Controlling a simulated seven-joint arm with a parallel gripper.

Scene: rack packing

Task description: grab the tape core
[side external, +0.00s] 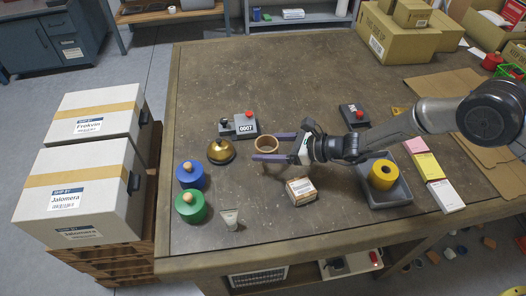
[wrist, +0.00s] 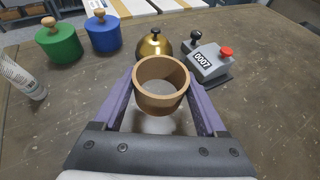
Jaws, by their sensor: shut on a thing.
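The tape core (side external: 266,144) is a brown cardboard ring. My gripper (side external: 268,147) has its two purple fingers on either side of it in the side view. In the wrist view the tape core (wrist: 161,88) sits upright between the fingertips of my gripper (wrist: 161,90), with its open top showing. The fingers are shut on its outer wall. I cannot tell whether it is lifted off the table.
A brass bell (side external: 221,151) stands close left of the tape core, and a grey counter device (side external: 243,125) stands behind it. A blue pot (side external: 190,175), green pot (side external: 191,206), tube (side external: 229,219) and small box (side external: 300,191) stand nearer.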

